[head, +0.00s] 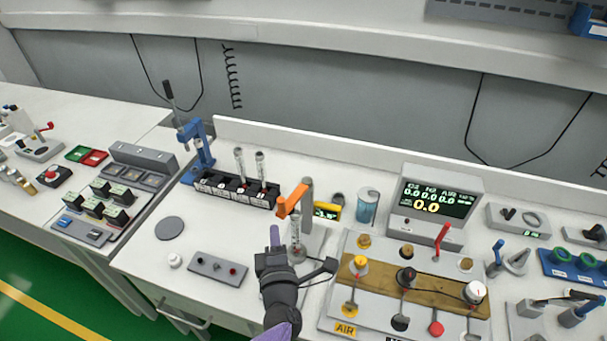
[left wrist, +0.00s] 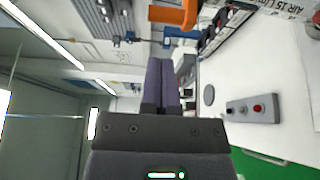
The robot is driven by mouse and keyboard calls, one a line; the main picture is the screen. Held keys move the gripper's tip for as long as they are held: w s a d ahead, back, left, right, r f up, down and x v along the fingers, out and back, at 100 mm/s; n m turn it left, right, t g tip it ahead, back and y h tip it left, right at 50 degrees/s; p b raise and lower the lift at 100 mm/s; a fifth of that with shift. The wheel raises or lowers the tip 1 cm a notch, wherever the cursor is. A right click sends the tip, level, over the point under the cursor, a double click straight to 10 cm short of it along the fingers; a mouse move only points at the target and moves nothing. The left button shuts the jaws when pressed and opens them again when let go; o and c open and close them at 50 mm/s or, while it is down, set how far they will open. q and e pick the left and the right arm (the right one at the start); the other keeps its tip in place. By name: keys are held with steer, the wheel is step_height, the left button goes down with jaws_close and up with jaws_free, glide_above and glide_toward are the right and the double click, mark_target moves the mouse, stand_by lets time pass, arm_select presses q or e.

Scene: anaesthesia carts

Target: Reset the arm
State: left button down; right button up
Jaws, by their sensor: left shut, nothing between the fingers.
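My left gripper (head: 274,236) rises from the lower middle of the head view, over the front part of the white bench (head: 140,262). Its purple fingers are together with nothing between them. In the left wrist view the closed fingers (left wrist: 159,72) point up the picture. In the head view they appear just left of a clear cylinder (head: 295,238) under a stand with an orange lever (head: 292,199). The orange lever also shows beyond the fingertips in the left wrist view (left wrist: 174,16). I cannot tell whether the gripper touches the stand. My right gripper is out of view.
A grey button box (head: 218,268) and a round grey disc (head: 169,228) lie left of the gripper. A black rack (head: 236,189) with tubes and a blue lever press (head: 198,142) stand behind. A valve panel (head: 375,322) and a display (head: 437,196) stand right.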

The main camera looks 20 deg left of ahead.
arm_select(q)
steer(key=s+d+m+g+h, duration=0.7)
steer(key=m+h, duration=0.5)
steer(key=m, duration=0.6)
steer(key=s+a+r+m+g+y, duration=0.1)
steer(key=s+a+m+g+y, duration=0.2)
steer(key=s, duration=0.4)
steer(key=s+a+m+g+y, duration=0.1)
steer(key=s+m+g, duration=0.25)
steer(key=s, duration=0.35)
step_height(320, 180, down, 30)
steer(key=s+b, duration=0.3)
steer(key=b, duration=0.8)
steer(key=s+a+f+m+g+b, duration=0.1)
steer(key=s+a+f+g+b, duration=0.1)
steer(key=s+f+b, duration=0.5)
steer(key=s+a+f, duration=0.1)
steer(key=s+f, duration=0.4)
steer(key=f, duration=0.5)
steer(key=shift+s+f, duration=0.3)
steer(key=shift+s, duration=0.1)
